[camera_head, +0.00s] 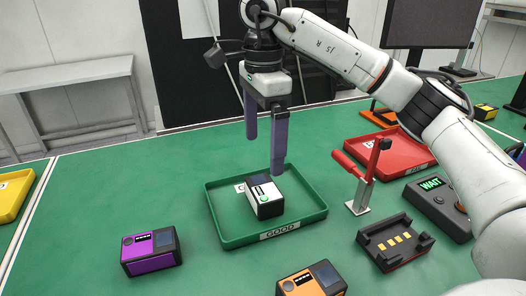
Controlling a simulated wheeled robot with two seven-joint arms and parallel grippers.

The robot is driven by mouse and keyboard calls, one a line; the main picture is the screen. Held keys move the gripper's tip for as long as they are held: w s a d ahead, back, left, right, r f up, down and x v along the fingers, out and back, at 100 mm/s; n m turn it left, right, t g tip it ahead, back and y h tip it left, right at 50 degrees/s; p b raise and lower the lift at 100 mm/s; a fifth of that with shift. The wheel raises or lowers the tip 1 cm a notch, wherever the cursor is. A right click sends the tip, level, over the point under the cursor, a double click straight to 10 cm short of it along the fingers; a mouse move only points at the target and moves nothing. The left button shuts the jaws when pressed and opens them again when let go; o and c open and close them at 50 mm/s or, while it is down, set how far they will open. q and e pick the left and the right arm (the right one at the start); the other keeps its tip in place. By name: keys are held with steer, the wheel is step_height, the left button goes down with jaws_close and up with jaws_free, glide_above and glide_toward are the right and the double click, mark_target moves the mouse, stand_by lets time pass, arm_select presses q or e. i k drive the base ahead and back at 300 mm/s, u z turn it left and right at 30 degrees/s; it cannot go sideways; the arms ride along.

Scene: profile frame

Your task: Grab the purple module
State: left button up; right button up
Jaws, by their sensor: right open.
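The purple module (151,252) lies on the green table left of the green tray, with a dark top and purple sides. My right gripper (265,157) is open above the green tray (225,239), which is labelled GOOD. A white-and-black module (264,197) sits in that tray, below the fingers. One finger hangs close to the module; whether they touch I cannot tell. The gripper is apart from the purple module, up and to its right. My left gripper is not in view.
An orange module (312,281) lies at the front. A toggle clamp (362,185), a dark fixture (395,242), a WAIT box (439,205) and a red tray (395,153) stand to the right. A yellow tray (14,194) is at far left. The table around the purple module is clear.

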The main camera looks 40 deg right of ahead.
mark_target(150, 251)
steer(key=k, duration=1.5)
